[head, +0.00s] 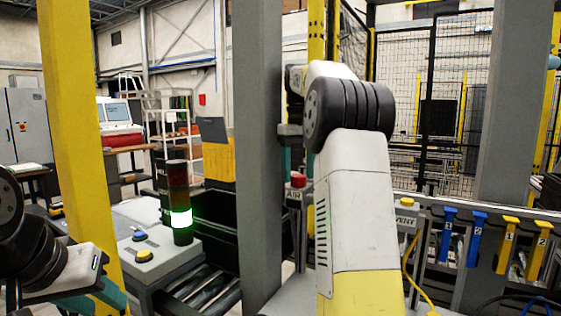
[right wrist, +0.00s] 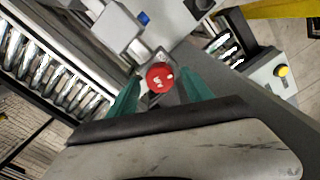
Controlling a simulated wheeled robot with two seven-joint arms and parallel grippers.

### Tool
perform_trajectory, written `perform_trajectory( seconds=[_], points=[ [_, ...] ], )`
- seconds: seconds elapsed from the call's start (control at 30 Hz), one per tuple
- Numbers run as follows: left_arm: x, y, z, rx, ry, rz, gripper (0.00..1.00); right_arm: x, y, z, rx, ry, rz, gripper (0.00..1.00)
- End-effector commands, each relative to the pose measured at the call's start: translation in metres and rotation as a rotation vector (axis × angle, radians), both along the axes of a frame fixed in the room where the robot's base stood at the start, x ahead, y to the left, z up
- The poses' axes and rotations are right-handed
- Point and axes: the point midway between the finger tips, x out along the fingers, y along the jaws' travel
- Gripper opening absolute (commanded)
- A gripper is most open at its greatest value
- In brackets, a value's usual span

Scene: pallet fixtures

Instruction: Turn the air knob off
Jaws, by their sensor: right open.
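The red air knob (head: 298,180) sits on a grey post with a plate marked AIR (head: 294,195), beside the grey column. In the right wrist view the knob (right wrist: 160,77) shows face-on, with white marks on its face. My right gripper (head: 297,162) is open above the knob. In the right wrist view its two teal fingers (right wrist: 160,86) stand on either side of the knob, with small gaps visible. How deep the fingers reach around it is hard to tell. My left gripper (head: 94,299) is at the lower left, partly cut off, away from the knob.
The grey column (head: 258,150) stands close left of the knob. A VENT box (head: 405,217) and blue (head: 447,234) and yellow (head: 508,243) numbered handles line the rail at right. A lit stack light (head: 180,200) and a button box (head: 141,255) stand left, near a roller conveyor (head: 205,292).

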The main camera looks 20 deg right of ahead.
Motion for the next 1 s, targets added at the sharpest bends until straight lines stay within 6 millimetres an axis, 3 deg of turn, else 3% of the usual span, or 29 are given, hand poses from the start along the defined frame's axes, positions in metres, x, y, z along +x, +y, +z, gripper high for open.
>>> perform_trajectory(
  seconds=[0.3,0.43,1.0],
  points=[
    [0.000,0.000,0.000,0.000,0.000,0.000,0.36,0.001,0.000,0.047,-0.001,-0.005,-0.001,0.59],
    [0.000,0.000,0.000,0.000,0.000,0.000,0.36,0.002,0.000,0.059,-0.001,-0.004,-0.001,0.59],
    [0.000,0.000,0.000,0.000,0.000,0.000,0.36,0.000,0.000,0.070,0.001,-0.003,0.000,0.59]
  ],
)
